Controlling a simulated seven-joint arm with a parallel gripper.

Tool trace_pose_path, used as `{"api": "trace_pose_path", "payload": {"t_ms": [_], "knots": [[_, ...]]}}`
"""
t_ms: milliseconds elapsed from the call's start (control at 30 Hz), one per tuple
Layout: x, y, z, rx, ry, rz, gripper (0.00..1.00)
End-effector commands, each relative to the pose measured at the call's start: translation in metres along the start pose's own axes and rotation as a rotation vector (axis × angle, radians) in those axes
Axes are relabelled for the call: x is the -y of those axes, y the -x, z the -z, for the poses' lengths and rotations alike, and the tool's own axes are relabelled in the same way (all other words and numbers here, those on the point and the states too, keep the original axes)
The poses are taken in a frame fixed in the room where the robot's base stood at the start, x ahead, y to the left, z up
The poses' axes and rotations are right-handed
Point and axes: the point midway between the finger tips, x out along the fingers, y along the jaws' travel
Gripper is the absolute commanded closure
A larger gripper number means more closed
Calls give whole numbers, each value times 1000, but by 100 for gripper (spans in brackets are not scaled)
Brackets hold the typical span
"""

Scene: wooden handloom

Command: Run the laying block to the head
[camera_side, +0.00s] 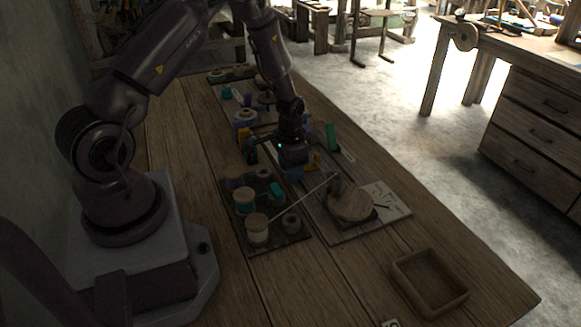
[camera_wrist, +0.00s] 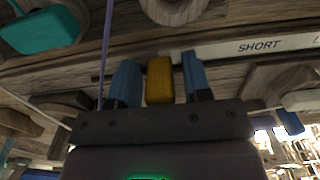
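My gripper (camera_wrist: 158,72) has two blue fingers standing apart. A yellow block (camera_wrist: 159,80) shows between them in the wrist view, with narrow gaps beside it. In the side view my gripper (camera_side: 293,172) is low over the middle of the bench, where the arm hides much of the work below it. No part is labelled as the laying block or the head, and I cannot tell whether the yellow block is the laying block. A round wooden piece (camera_side: 350,205) sits on a board in front of the gripper.
A dark tray (camera_side: 233,218) holds several spools left of the gripper. A pale strand (camera_side: 300,202) slants from a spool toward the round piece. A strip marked SHORT (camera_wrist: 258,46) lies beyond the fingers. A green block (camera_side: 331,137) stands to the right. An empty wooden tray (camera_side: 398,273) sits front right.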

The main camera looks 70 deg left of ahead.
Motion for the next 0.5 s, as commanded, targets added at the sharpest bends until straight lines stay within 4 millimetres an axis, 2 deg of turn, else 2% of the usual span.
{"api": "trace_pose_path", "payload": {"t_ms": [33,167,200,367,500], "knots": [[0,0,0,0,0,0,67],[0,0,0,0,0,0,97],[0,0,0,0,0,0,100],[-5,0,0,0,-3,-1,100],[-32,1,1,0,-7,0,100]]}}
